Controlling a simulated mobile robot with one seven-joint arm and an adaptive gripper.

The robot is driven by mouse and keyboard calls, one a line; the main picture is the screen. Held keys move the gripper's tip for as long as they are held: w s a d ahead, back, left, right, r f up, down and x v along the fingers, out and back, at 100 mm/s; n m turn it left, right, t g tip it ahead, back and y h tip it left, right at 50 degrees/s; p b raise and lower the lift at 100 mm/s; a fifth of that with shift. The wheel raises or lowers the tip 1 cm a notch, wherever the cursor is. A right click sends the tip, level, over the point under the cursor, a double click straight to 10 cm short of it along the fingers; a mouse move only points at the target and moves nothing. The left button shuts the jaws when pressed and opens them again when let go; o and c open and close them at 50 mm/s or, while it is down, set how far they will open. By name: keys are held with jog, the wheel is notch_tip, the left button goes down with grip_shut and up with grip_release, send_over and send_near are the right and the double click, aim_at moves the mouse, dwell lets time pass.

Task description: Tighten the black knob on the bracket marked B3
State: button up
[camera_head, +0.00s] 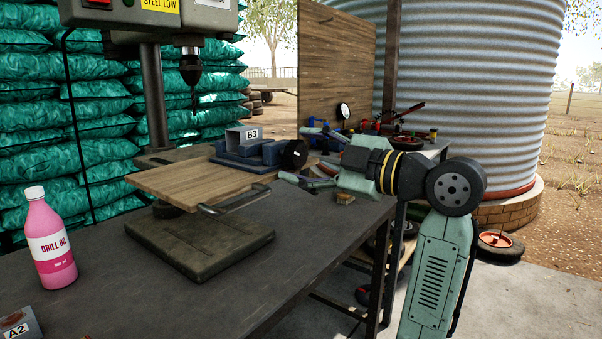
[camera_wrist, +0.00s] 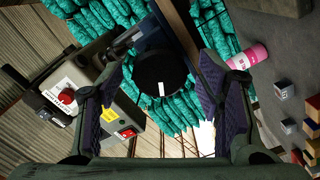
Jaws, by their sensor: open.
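The B3 label sits on a grey block-like bracket (camera_head: 243,138) beside a dark blue vise (camera_head: 262,153) on the drill press's wooden table. The black knob (camera_head: 294,153) faces right, toward my arm. In the wrist view the knob (camera_wrist: 160,72) is round, with a white mark pointing down the picture. My gripper (camera_head: 300,160) is open and empty at the knob. In the wrist view its dark padded fingers (camera_wrist: 158,88) stand left and right of the knob, with gaps on both sides. I cannot tell how deep the knob lies between them.
The drill press (camera_head: 152,85) rises behind the wooden table (camera_head: 185,184). A pink drill oil bottle (camera_head: 52,245) and an A2 block (camera_head: 20,326) stand on the dark bench (camera_head: 200,290). Tools crowd a board-backed bench (camera_head: 385,130) behind my arm. The bench's front right is clear.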

jog(key=n+b, duration=0.2)
jog(key=n, duration=0.4)
jog(key=shift+f+b, duration=0.15)
jog(key=shift+b, duration=0.15)
jog(key=n+b, duration=0.1)
jog(key=n, duration=0.5)
jog(key=shift+n+b, duration=0.3)
jog(key=shift+b, duration=0.05)
jog(key=c, duration=1.3)
